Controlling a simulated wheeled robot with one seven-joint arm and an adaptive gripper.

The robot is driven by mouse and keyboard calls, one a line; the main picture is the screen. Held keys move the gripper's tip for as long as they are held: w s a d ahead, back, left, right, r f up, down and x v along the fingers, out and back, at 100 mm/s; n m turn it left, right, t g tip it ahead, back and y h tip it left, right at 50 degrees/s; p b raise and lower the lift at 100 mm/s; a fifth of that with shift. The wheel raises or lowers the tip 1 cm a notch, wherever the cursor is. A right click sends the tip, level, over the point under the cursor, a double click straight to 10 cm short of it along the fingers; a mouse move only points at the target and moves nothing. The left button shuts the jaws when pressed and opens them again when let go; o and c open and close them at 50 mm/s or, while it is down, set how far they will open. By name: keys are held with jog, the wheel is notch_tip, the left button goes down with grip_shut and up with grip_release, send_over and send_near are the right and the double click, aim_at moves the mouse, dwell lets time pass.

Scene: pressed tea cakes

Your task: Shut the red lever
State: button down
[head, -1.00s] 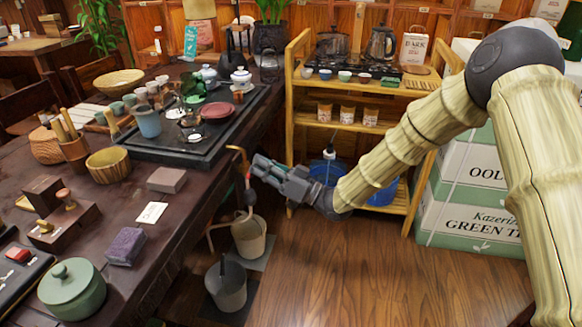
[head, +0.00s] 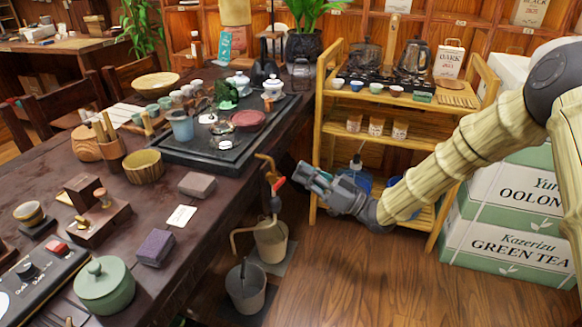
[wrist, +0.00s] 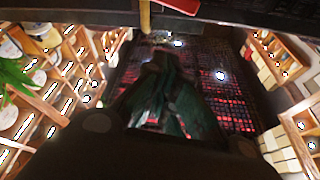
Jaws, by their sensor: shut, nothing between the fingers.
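The red lever (head: 279,184) sits on a copper tap (head: 266,164) at the right edge of the dark table, slanting toward my gripper in the head view. My gripper (head: 300,173) is shut and empty, just right of the lever, with a small gap seeming to separate them. In the wrist view the shut fingers (wrist: 165,90) fill the middle. A red piece at the top edge there looks like the lever (wrist: 180,5), beside a yellowish strip; the rest of the tap is cut off.
A beige bucket (head: 271,243) with a hose stands below the tap, and a grey bucket (head: 245,290) stands nearer. A wooden shelf (head: 330,135) stands behind my gripper. The floor (head: 370,275) to the right is clear.

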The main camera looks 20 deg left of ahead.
jog(key=shift+v, duration=2.55)
jog(key=shift+s, duration=0.1)
